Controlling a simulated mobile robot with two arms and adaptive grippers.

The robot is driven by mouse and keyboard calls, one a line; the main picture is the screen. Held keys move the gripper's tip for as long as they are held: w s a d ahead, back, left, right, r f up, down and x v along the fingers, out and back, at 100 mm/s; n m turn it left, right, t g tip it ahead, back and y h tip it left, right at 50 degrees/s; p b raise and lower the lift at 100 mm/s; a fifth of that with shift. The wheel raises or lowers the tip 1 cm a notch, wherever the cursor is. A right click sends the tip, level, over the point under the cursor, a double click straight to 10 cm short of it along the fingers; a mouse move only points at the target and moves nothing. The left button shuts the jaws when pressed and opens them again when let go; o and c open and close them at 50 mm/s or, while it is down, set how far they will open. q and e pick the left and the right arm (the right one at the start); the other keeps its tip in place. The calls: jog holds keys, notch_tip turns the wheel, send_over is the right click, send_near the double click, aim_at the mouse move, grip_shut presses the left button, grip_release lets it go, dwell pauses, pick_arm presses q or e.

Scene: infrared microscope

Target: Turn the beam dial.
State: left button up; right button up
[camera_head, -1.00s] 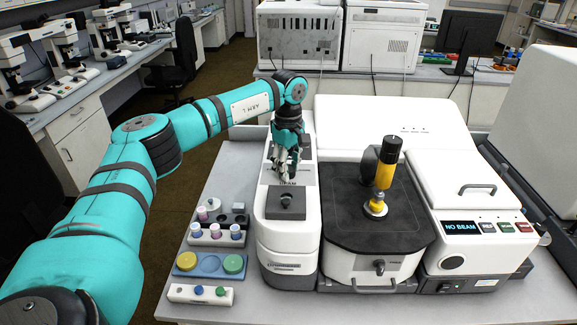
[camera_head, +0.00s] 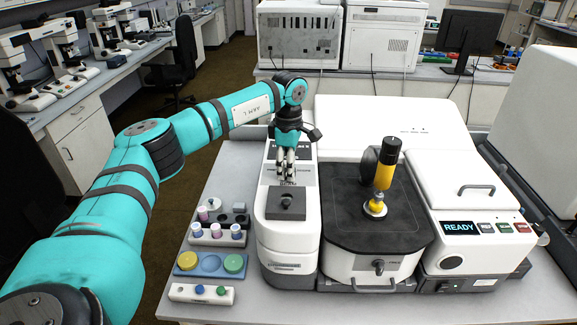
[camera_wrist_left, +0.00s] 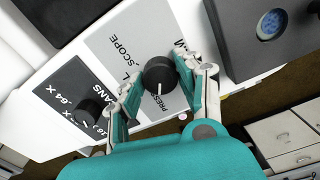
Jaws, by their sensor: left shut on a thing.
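The beam dial is a round black knob (camera_wrist_left: 160,76) with a white pointer line, on a grey label plate in the left wrist view. My left gripper (camera_wrist_left: 157,82) has one finger on each side of the knob and is shut on it. In the head view my left gripper (camera_head: 287,178) points down onto the top of the narrow white unit (camera_head: 290,238), and its fingers hide the knob. The display (camera_head: 460,227) on the right-hand white unit reads READY. My right gripper is not in view.
A second black knob (camera_wrist_left: 88,112) with number marks sits beside the dial. A dark raised block (camera_head: 287,205) is just in front of the gripper. A yellow and black cylinder (camera_head: 385,172) stands on the middle unit. Small sample holders (camera_head: 220,240) stand at left.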

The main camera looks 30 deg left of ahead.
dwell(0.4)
pick_arm(q)
jog(key=o, duration=1.1)
jog(key=shift+o, duration=0.2)
notch_tip(320, 180, up, 12)
